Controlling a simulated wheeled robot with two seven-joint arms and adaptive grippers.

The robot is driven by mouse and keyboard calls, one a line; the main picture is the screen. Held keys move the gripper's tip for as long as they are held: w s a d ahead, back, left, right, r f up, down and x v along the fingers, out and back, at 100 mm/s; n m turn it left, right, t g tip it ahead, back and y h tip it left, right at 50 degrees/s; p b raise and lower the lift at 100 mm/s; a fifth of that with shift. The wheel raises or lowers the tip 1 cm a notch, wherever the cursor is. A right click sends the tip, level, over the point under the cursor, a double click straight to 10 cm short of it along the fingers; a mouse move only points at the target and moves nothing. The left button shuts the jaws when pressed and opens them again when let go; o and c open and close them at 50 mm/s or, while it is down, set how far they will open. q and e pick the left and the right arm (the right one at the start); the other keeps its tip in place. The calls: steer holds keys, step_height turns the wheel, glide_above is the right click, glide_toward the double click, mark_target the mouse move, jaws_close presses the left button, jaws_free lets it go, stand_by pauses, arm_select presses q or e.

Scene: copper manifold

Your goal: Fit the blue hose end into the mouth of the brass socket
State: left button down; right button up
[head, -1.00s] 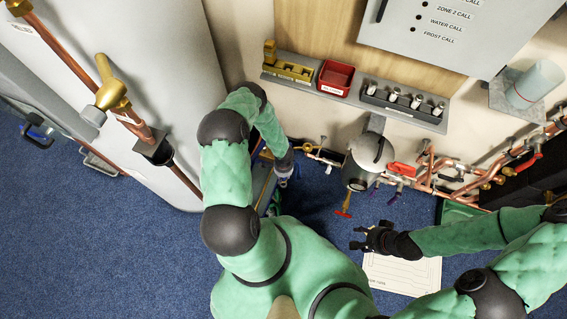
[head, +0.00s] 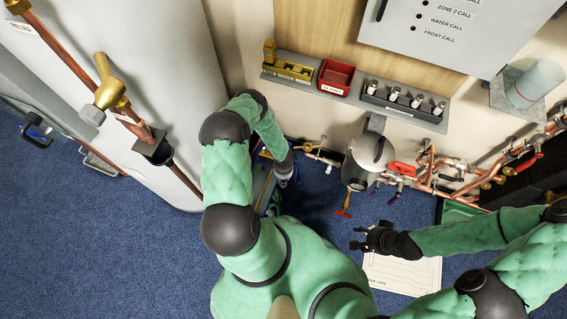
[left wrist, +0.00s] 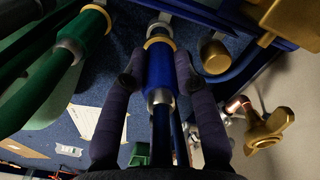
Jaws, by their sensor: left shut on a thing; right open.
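In the left wrist view the blue hose end (left wrist: 160,72) is a blue sleeve with a brass-coloured ring and pale metal ends. My left gripper (left wrist: 160,62) is shut around it, one finger on each side. A round-ended brass piece (left wrist: 214,58) is close to its right, apart from it, with larger brass parts (left wrist: 268,18) at the top right. I cannot tell which is the socket, and no open mouth shows clearly. In the head view my left gripper (head: 284,172) is small and partly hidden by my arm. My right gripper (head: 371,240) is open and empty.
A green hose end (left wrist: 83,32) lies left of the blue one. A brass valve (left wrist: 267,130) is at the lower right. In the head view a grey vessel (head: 369,155) and copper pipework (head: 450,180) stand right of my left gripper. Blue carpet (head: 100,235) is open at left.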

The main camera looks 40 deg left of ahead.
arm_select(q)
steer(key=shift+f, duration=0.2)
steer(key=shift+f, duration=0.7)
steer(key=shift+f, duration=0.75)
stand_by(0.7)
steer(key=c, duration=0.9)
jaws_free()
steer(key=shift+s+r, duration=0.15)
steer(key=shift+r, duration=5.9)
